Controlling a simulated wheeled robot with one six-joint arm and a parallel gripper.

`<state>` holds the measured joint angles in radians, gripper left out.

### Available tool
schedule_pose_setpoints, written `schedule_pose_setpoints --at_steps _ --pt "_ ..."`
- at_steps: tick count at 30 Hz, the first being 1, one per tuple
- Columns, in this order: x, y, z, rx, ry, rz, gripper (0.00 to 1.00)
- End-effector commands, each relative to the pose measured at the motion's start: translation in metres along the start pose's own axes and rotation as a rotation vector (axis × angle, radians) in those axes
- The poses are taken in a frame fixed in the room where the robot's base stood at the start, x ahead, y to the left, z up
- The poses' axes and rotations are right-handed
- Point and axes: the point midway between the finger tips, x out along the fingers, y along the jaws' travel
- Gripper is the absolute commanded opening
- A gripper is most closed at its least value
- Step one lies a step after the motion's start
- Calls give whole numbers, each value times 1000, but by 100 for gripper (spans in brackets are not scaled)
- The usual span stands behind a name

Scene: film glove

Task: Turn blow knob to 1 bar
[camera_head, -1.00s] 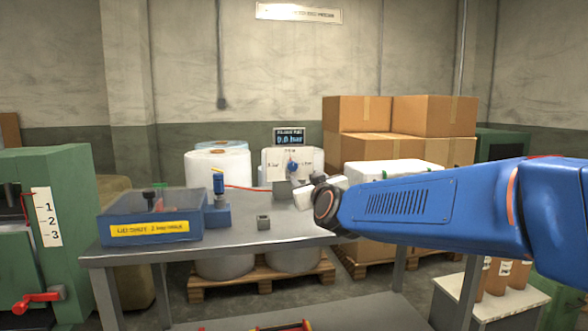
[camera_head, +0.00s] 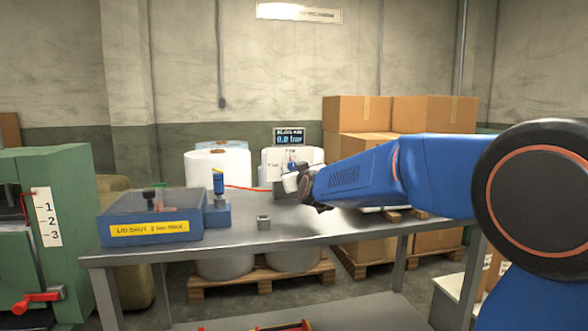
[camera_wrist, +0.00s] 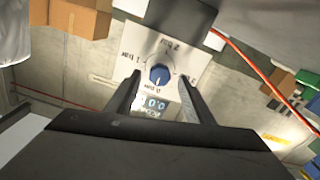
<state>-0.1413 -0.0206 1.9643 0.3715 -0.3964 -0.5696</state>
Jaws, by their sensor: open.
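The blue blow knob (camera_wrist: 160,75) sits on a pale panel (camera_wrist: 182,48) with bar marks around it, seen roughly upside down in the wrist view. A pale mark on the knob seems to face the 0 bar label. The display (camera_head: 289,137) above the panel reads 0.0 bar. My gripper (camera_wrist: 158,78) is open and empty, its two dark fingers either side of the knob in the wrist view. I cannot tell whether they reach around it. In the head view, my gripper (camera_head: 292,180) is in front of the panel and partly hides it and the knob.
The grey table (camera_head: 285,232) carries a blue lidded box (camera_head: 150,213) at left, a blue device (camera_head: 218,205) and a small grey block (camera_head: 263,222). A red hose (camera_head: 240,187) runs to the panel. Cardboard boxes (camera_head: 433,115) stand behind at right.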

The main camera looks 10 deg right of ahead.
Motion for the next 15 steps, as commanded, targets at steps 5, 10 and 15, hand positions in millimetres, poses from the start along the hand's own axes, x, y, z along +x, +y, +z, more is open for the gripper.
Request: schedule_pose_setpoints --at_steps 5,10,15 --pt "16 0 0 1 0 0 48" --pt "20 0 -1 1 1 1 48" --pt "20 0 0 1 1 1 48"
